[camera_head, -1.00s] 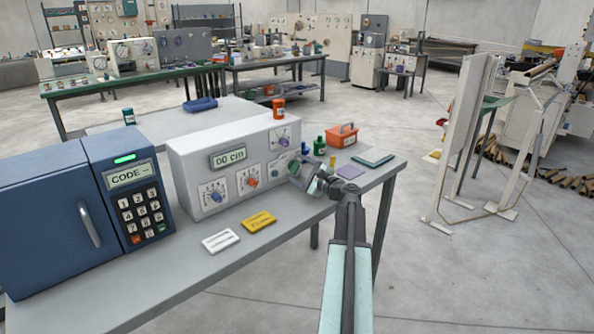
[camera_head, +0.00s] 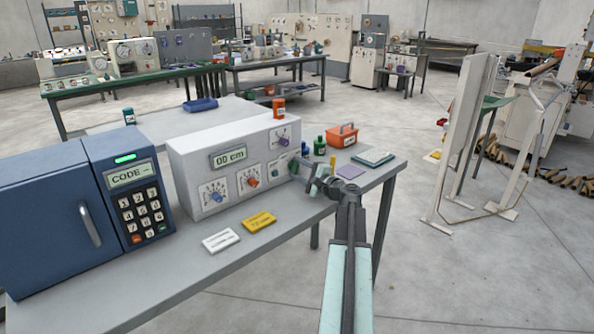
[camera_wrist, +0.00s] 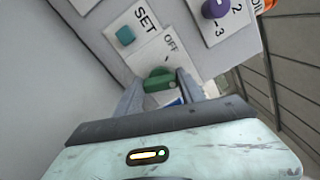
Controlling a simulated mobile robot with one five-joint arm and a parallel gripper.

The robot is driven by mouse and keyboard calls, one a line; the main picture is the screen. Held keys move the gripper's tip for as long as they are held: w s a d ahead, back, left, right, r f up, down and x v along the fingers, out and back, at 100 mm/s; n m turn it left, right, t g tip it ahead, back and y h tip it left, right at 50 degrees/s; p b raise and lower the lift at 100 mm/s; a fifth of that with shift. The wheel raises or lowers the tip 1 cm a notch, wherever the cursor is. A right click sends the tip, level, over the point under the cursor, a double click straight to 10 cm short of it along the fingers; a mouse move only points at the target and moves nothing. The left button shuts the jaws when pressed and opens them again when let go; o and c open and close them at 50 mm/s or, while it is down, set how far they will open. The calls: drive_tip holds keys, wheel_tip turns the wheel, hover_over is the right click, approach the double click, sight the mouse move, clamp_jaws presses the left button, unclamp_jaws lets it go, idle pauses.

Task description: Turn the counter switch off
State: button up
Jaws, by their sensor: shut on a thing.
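The counter (camera_head: 215,165) is a pale box with a "00 cm" display, standing on the grey bench. Its green switch (camera_wrist: 158,80) shows in the wrist view below an "OFF" label (camera_wrist: 170,42). My gripper (camera_wrist: 160,88) is shut on this green switch, one finger on each side.
A teal button (camera_wrist: 125,35) marked "SET" and a purple knob (camera_wrist: 214,9) are close to the switch. A blue cabinet with a keypad (camera_head: 140,212) stands left of the counter. An orange toolbox (camera_head: 342,137) and green bottle (camera_head: 319,146) stand behind my gripper.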

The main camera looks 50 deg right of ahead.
drive_tip(key=n, duration=1.1)
drive_tip(key=shift+d+f+n, duration=0.1)
drive_tip(key=shift+n, duration=0.3)
idle(0.4)
drive_tip(key=o, duration=1.4)
drive_tip(key=shift+c, duration=0.2)
